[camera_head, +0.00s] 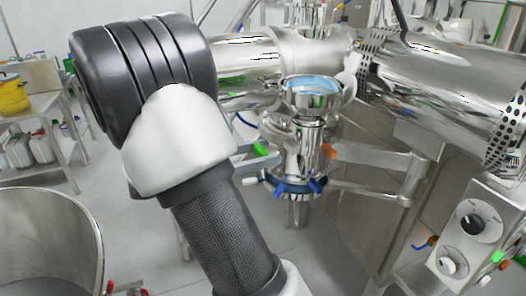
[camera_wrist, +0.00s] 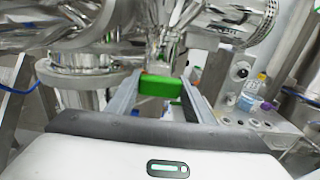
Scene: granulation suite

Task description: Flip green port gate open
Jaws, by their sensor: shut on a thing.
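The green port gate's green handle piece (camera_wrist: 160,85) shows as a bright green block between the two fingers of my gripper (camera_wrist: 161,92) in the wrist view. The fingers are shut on it. In the head view a small green piece (camera_head: 260,150) sits at the left side of the steel port assembly (camera_head: 305,150), beside the end of my arm. My white and black wrist hides most of my gripper there. I cannot tell how far the gate is turned.
An orange piece (camera_head: 329,151) is on the port's right side, with blue clamp handles (camera_head: 290,187) below. A steel bracket arm (camera_head: 375,155) and a control box with knobs (camera_head: 465,235) stand to the right. A large steel vessel (camera_head: 45,240) is at lower left.

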